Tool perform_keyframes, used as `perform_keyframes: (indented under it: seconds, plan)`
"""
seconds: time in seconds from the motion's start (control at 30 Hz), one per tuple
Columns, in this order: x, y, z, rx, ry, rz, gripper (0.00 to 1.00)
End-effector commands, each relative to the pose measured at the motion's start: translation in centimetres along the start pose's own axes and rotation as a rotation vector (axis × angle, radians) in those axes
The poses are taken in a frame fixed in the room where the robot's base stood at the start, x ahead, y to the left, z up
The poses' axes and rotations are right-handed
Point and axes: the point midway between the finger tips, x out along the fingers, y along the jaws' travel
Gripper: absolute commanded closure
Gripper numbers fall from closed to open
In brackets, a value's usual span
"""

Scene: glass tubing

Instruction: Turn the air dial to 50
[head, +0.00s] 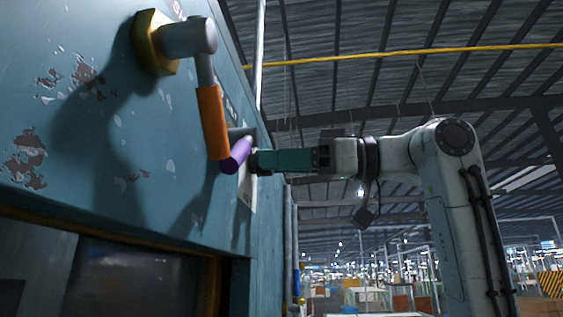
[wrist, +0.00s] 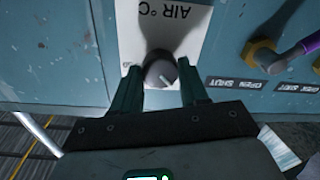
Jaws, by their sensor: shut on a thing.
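The air dial (wrist: 159,69) is a dark round knob with a pale pointer mark, on a white plate (wrist: 190,22) lettered "AIR °C", upside down in the wrist view. My gripper (wrist: 158,64) has its two green fingers on either side of the knob and is shut on it. The plate's scale figures are mostly hidden or too small to read, so I cannot tell the reading. In the head view my gripper (head: 256,162) reaches the teal panel from the right, and the purple handle and panel edge hide the dial.
On the teal panel (head: 90,120), an orange-gripped lever (head: 212,122) hangs from a yellow hex fitting (head: 149,42). A purple handle (head: 237,155) sticks out close to my gripper. In the wrist view, yellow fittings (wrist: 262,52) and "OPEN SHUT" labels (wrist: 234,84) lie right of the dial.

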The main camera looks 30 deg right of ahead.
Motion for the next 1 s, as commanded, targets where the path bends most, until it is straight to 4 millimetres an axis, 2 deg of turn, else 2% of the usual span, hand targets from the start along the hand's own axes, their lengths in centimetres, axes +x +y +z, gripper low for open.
perform_keyframes:
  seconds: [1.0]
  plan:
    - [-0.05, 0.12, 0.03, 0.965, 0.033, 0.025, 0.87]
